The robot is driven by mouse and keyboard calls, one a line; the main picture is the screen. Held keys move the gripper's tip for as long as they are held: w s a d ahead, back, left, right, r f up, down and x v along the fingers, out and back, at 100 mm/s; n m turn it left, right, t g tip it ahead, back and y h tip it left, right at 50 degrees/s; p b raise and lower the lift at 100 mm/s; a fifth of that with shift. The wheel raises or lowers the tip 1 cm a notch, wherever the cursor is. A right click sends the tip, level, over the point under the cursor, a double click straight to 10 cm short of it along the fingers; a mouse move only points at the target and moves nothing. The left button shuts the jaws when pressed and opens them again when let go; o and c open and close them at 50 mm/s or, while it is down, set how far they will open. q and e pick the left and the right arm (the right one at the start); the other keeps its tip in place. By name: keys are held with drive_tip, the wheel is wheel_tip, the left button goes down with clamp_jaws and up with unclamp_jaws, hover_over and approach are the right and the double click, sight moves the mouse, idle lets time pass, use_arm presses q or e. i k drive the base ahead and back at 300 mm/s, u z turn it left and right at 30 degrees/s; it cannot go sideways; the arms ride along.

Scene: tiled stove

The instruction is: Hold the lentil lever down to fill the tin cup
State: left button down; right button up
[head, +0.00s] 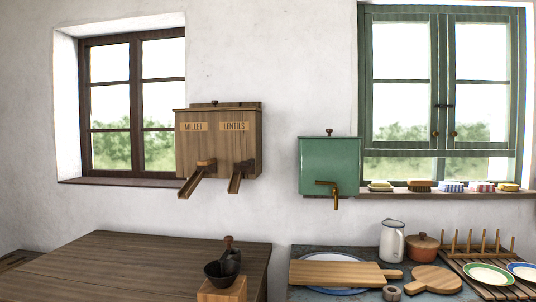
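A wooden dispenser box (218,143) hangs on the white wall, left of centre, with labels reading MILLET and LENTILS. Under the LENTILS label is a dark lever (245,165) above a sloping wooden chute (235,184). Under the MILLET label is a lighter brown lever (206,163) above a second chute (190,183). No tin cup can be made out for certain. A small grey round object (391,293) lies at the bottom edge, too small to identify. Neither of my grippers is in view.
A dark wooden table (150,262) stands below the dispenser. A mill-like wooden block with a dark bowl (221,288) is at its right. A green tank with a tap (329,165) hangs right. The right counter holds a white jug (391,240), boards (340,273), a pot (422,246) and plates (488,274).

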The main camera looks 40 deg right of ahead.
sight(249, 162)
drive_tip(key=z, duration=1.2)
drive_tip(key=i, duration=0.1)
drive_tip(key=z, duration=0.35)
